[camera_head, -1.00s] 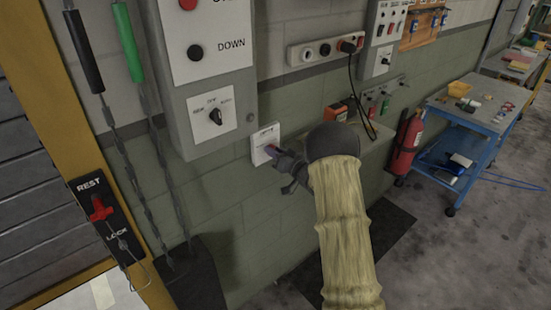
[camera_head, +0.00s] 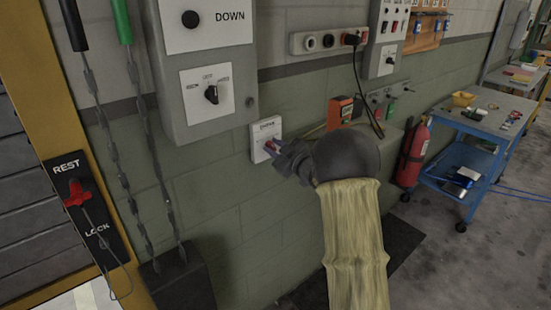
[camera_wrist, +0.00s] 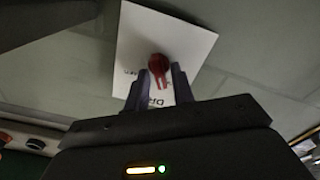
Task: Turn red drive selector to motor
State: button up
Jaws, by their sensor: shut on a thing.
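The red drive selector (camera_wrist: 158,66) is a small red knob on a white wall plate (camera_wrist: 190,38), seen between my gripper's two fingers in the wrist view. My gripper (camera_wrist: 158,82) is shut on the selector, with one finger on each side of it. In the head view the white plate (camera_head: 262,128) is on the green wall, below and right of the grey control box. My gripper (camera_head: 272,148) reaches it from the right and covers part of the plate and most of the knob. Most of the plate's lettering is hidden or too small to read.
The grey control box (camera_head: 170,100) with a black rotary switch (camera_head: 211,94) is up and left. A socket strip (camera_head: 318,42) and an orange device (camera_head: 340,108) are to the right. A red fire extinguisher (camera_head: 413,153) and a blue cart (camera_head: 470,145) stand farther right.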

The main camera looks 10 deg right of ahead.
jog(key=shift+f+n+b, duration=0.2)
jog(key=shift+n+b, duration=1.15)
jog(key=shift+n, duration=0.05)
jog(key=shift+r, duration=0.1)
jog(key=o, duration=0.7)
jog(key=shift+s, duration=0.15)
jog(key=v, duration=1.7)
jog(key=shift+s+b, duration=0.1)
jog(key=shift+b, duration=0.3)
